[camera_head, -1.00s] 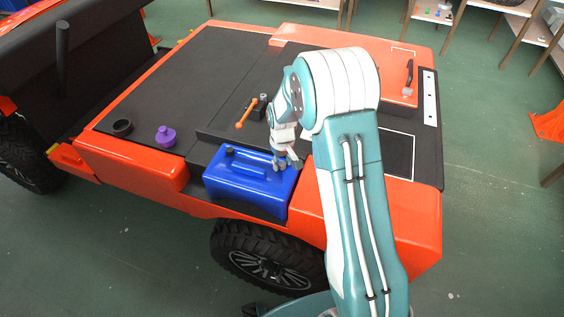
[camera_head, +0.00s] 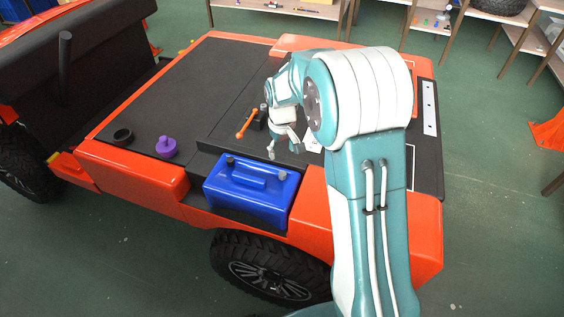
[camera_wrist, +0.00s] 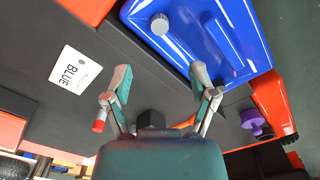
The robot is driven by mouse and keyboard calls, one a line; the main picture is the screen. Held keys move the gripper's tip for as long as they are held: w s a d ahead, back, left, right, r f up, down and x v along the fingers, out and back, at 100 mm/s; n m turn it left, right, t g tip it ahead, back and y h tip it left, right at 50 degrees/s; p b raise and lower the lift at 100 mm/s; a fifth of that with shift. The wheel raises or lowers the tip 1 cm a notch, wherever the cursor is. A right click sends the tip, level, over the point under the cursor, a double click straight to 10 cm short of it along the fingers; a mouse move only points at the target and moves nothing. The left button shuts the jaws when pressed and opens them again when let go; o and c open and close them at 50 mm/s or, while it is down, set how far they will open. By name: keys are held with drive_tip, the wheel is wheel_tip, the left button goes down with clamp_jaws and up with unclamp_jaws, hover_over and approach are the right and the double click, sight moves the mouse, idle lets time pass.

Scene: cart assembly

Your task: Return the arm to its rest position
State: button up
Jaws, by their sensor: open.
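My gripper (camera_head: 284,152) hangs from my teal and white arm above the black deck of the orange cart (camera_head: 125,172). In the wrist view my gripper (camera_wrist: 160,88) is open, its two fingers spread with nothing between them. The blue canister (camera_head: 250,190) sits in the recess at the cart's near edge, below and left of my gripper. It also shows in the wrist view (camera_wrist: 190,45), beyond the fingertips. My upper arm covers part of the cart's right side.
A purple knob (camera_head: 165,147) and a black ring (camera_head: 122,137) are on the deck's left. A white card marked BLUE (camera_wrist: 76,70) lies on the deck.

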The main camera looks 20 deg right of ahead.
drive_tip(key=shift+r, duration=0.95)
drive_tip(key=s+r+t, duration=0.1)
drive_tip(key=s+r, duration=0.5)
drive_tip(key=r, duration=0.3)
drive_tip(key=s+r+m+t, duration=0.1)
drive_tip(key=s+r, duration=0.3)
drive_tip(key=s, duration=0.7)
drive_tip(key=s+r+m+t, duration=0.2)
drive_tip(key=s+r+t, duration=0.1)
drive_tip(key=s, duration=0.8)
drive_tip(key=shift+r+t, duration=0.3)
drive_tip(key=shift+r, duration=0.05)
